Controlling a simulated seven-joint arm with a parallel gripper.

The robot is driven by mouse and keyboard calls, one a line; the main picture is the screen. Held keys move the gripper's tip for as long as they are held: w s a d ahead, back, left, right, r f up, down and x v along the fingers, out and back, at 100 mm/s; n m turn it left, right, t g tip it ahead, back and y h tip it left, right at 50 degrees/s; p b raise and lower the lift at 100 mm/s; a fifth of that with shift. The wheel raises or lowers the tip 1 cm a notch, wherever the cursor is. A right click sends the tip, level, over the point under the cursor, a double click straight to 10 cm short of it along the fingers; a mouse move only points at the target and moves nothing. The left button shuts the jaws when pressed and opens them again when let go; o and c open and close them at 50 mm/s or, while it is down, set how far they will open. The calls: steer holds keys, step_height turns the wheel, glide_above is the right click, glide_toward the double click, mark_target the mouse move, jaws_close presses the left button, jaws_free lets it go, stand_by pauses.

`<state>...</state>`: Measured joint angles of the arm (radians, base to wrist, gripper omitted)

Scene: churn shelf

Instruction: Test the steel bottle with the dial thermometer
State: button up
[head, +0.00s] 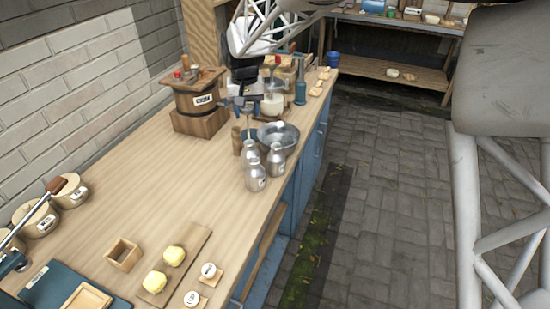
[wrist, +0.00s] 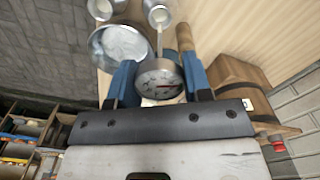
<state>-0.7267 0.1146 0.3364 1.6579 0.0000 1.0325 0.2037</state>
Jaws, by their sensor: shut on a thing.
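My gripper (head: 248,108) is over the far part of the bench, and its blue fingers also show in the wrist view (wrist: 160,82). It is shut on the dial thermometer (wrist: 160,76), whose round pale face with a red mark sits between the fingers. Its thin stem points away from my gripper; where the tip ends is unclear. Three silvery steel bottles (head: 255,178) stand close together on the bench, nearer the camera than my gripper. Two bottle mouths (wrist: 158,15) show at the top of the wrist view. Which one is the task's bottle I cannot tell.
A metal bowl (head: 285,134) stands behind the bottles, with a wooden cylinder (head: 237,140) beside them. A wooden churn (head: 200,103) stands left of my gripper. A blue-grey bottle (head: 300,88) stands to the right. The bench's middle (head: 165,180) is clear.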

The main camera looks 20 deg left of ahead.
steer(key=w+d+r+m, duration=0.1)
steer(key=d+r, duration=0.3)
steer(key=d, duration=0.4)
steer(key=shift+w+d+m, duration=0.2)
steer(key=shift+d+m, duration=0.1)
steer(key=shift+m, duration=0.2)
steer(key=shift+f, duration=0.2)
steer(key=shift+f, duration=2)
